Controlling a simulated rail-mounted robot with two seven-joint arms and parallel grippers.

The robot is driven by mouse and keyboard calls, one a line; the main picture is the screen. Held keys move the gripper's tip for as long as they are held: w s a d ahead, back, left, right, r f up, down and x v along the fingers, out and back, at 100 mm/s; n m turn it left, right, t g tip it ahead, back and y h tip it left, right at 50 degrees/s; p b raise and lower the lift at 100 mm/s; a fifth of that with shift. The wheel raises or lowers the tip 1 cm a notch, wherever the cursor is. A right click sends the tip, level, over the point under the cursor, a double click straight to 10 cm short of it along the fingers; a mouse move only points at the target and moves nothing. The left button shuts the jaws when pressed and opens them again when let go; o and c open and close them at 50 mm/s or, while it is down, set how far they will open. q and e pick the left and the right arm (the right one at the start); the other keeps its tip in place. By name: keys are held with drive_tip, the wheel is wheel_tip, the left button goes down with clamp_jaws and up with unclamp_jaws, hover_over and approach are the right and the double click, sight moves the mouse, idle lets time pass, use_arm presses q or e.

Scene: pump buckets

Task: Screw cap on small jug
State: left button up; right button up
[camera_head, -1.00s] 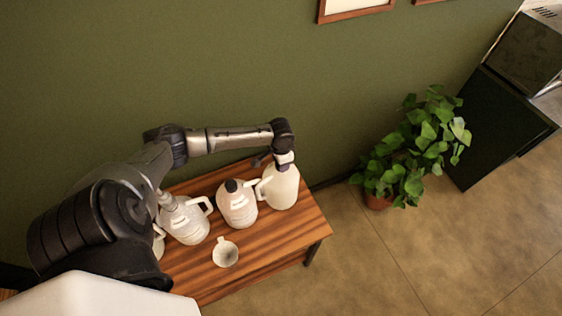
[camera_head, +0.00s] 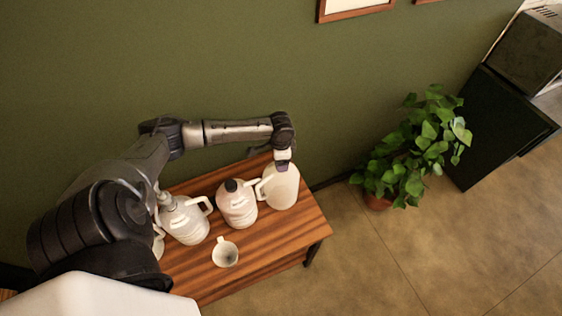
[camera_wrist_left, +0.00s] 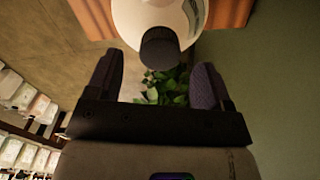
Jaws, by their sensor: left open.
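Three white handled jugs stand in a row on the wooden table. The right jug (camera_head: 281,188) is directly under my left gripper (camera_head: 283,161), which hides its neck. The middle jug (camera_head: 238,207) has a dark cap (camera_head: 231,185). The left jug (camera_head: 186,222) has a grey top (camera_head: 166,199). In the left wrist view, a white jug (camera_wrist_left: 135,15) with a dark round cap (camera_wrist_left: 160,48) shows at the top. My left gripper (camera_wrist_left: 159,70) is open there, with a finger to either side of and apart from the cap. My right gripper is not in view.
A small white cup-like vessel (camera_head: 225,254) stands on the front of the table (camera_head: 290,237). Another white container (camera_head: 158,243) is partly hidden behind my arm. A green wall is close behind the table. A potted plant (camera_head: 420,145) stands on the floor to the right.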

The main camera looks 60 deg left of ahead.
use_arm(q)
wheel_tip(320, 180, up, 11)
drive_tip(key=b, duration=0.2)
drive_tip(key=shift+r, duration=0.2)
